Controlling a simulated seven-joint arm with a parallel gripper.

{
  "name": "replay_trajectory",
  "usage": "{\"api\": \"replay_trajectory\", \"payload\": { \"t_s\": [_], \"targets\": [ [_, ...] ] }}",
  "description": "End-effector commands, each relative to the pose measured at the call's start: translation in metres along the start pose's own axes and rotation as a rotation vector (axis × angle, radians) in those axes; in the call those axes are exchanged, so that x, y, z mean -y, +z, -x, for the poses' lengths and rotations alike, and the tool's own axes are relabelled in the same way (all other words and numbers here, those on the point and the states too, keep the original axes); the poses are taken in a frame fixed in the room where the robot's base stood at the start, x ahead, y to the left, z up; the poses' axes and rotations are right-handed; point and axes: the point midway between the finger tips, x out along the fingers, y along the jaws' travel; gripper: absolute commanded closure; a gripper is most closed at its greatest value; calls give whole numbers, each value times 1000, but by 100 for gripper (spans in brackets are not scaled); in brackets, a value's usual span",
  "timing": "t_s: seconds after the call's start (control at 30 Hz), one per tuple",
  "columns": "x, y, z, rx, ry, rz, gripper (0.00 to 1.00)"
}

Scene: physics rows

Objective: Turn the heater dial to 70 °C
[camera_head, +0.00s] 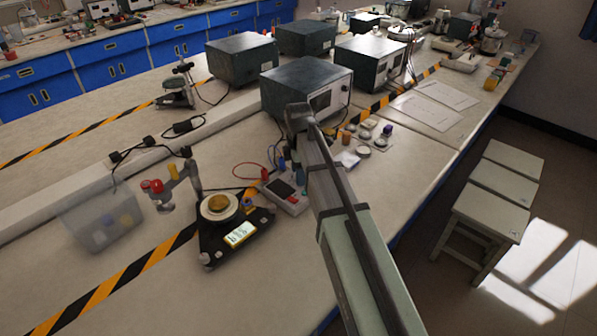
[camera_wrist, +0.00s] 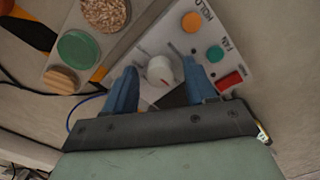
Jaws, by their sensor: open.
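In the wrist view, the heater dial (camera_wrist: 160,70) is a round white knob with a small red mark, on a pale panel (camera_wrist: 215,30). My gripper (camera_wrist: 160,67) is open, with one blue finger on each side of the dial. A gap seems to show on both sides; I cannot tell whether a finger touches it. No temperature scale is readable. In the head view, my arm covers the gripper and the dial.
The panel carries an orange button (camera_wrist: 191,22), a green button (camera_wrist: 215,54) and a red switch (camera_wrist: 230,81). A tray with round samples (camera_wrist: 78,48) lies to the left. In the head view, a dark instrument box (camera_head: 290,88) stands behind my arm.

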Motion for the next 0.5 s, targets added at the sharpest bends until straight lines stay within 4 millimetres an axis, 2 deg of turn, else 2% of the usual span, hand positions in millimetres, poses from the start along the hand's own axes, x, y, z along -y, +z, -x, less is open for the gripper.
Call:
{"api": "replay_trajectory", "payload": {
  "t_s": [0.13,0.5],
  "targets": [
    [0,0,0,0,0,0,45],
    [0,0,0,0,0,0,81]
  ]
}}
